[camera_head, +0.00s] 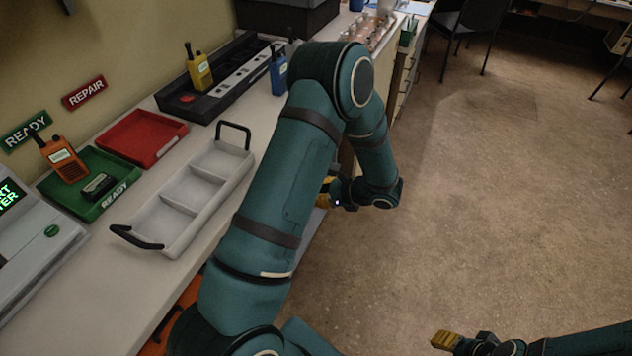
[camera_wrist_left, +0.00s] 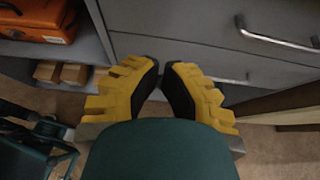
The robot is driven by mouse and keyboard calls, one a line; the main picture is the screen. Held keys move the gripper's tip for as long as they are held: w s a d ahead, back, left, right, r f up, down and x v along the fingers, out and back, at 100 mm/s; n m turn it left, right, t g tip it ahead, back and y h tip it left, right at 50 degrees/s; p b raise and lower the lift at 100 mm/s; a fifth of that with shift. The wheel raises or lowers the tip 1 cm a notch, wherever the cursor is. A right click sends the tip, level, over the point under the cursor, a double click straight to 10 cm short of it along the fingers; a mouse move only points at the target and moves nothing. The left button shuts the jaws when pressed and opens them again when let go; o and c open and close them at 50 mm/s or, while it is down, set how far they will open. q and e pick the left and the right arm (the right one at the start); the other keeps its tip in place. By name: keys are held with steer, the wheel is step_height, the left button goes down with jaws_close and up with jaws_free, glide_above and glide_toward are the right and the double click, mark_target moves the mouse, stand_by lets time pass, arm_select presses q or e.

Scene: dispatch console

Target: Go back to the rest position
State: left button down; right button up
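My left arm crosses the middle of the head view, bent at the elbow. Its gripper (camera_head: 325,192) hangs off the counter's front edge, partly hidden behind my forearm. In the left wrist view the two yellow fingers of the left gripper (camera_wrist_left: 161,68) come together at their tips with nothing between them. My right gripper (camera_head: 440,340) is low at the right of the head view, over the floor. Its yellow fingers look closed together and hold nothing visible.
The counter carries a grey three-part tray (camera_head: 165,215), a red tray (camera_head: 128,146), a green tray (camera_head: 60,192) with an orange radio (camera_head: 62,158), and a black charger rack (camera_head: 200,105) with a yellow radio (camera_head: 199,70). A blue radio (camera_head: 278,75) stands nearby. Drawers (camera_wrist_left: 215,55) face my left gripper.

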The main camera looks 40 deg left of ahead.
arm_select(q)
steer(key=shift+d, duration=0.15)
steer(key=s+d+f+n+g+h, duration=0.2)
steer(key=s+d+f+n+h, duration=0.2)
steer(key=s+d+f+h, duration=0.7)
steer(key=d+r+n+t+h, duration=0.1)
steer(key=d+n+t+h, duration=0.3)
steer(key=d+n, duration=0.9)
steer(key=shift+w+d+r+t, duration=0.2)
steer(key=shift+d+t, duration=0.35)
steer(key=shift+t, duration=0.75)
steer(key=shift+s+a, duration=0.1)
steer(key=shift+a, duration=0.05)
